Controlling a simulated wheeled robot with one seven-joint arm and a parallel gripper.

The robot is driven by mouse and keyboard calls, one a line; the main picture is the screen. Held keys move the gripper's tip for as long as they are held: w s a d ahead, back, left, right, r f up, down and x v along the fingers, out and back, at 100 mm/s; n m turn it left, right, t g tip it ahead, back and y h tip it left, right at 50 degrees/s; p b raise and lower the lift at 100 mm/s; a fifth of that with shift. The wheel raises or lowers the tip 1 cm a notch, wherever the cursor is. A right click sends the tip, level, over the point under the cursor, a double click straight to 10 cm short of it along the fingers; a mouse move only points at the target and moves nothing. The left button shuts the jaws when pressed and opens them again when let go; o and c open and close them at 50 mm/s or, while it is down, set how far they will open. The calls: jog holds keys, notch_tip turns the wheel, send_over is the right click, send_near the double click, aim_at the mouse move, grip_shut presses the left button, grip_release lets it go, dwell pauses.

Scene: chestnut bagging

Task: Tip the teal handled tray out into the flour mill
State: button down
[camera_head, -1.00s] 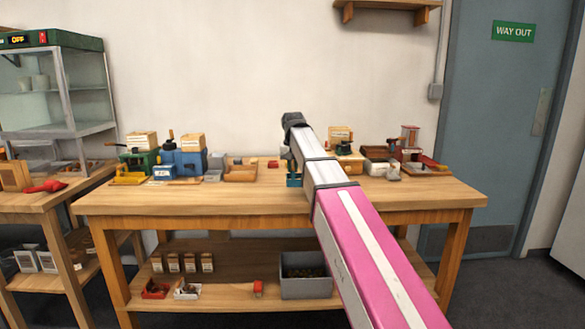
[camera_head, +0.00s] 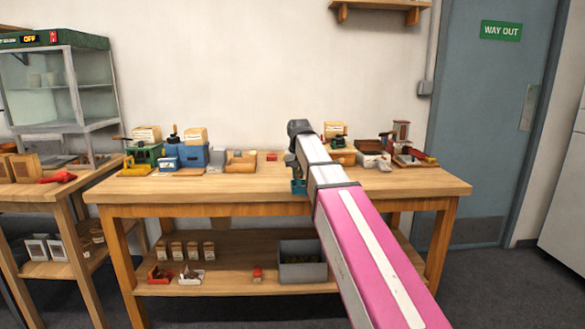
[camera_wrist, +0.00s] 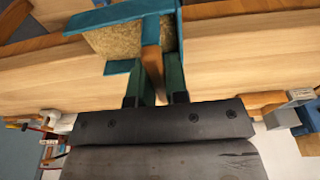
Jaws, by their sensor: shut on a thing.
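The teal handled tray (camera_wrist: 122,15) shows in the wrist view with a tan, grainy load in it. My gripper (camera_wrist: 156,75) is shut on its brown handle (camera_wrist: 152,62). In the head view only a small teal part of the tray (camera_head: 298,187) shows below my gripper (camera_head: 296,160), against the workbench's front half. Hand-cranked machines stand along the back of the bench: a green one (camera_head: 146,154), a blue one (camera_head: 193,157) and a red-framed one (camera_head: 400,133) at the right. I cannot tell for sure which is the flour mill.
The wooden workbench (camera_head: 240,188) has a clear front strip. Boxes and small trays line its back, including a wooden tray (camera_head: 241,163). A grey bin (camera_head: 303,272) stands on the lower shelf. A glass cabinet (camera_head: 55,85) stands at the left, a door (camera_head: 490,120) at the right.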

jog(key=s+d+f, duration=1.2)
jog(key=f, duration=0.1)
jog(key=shift+s+f, duration=0.15)
jog(key=shift+s, duration=0.2)
jog(key=shift+d, duration=0.1)
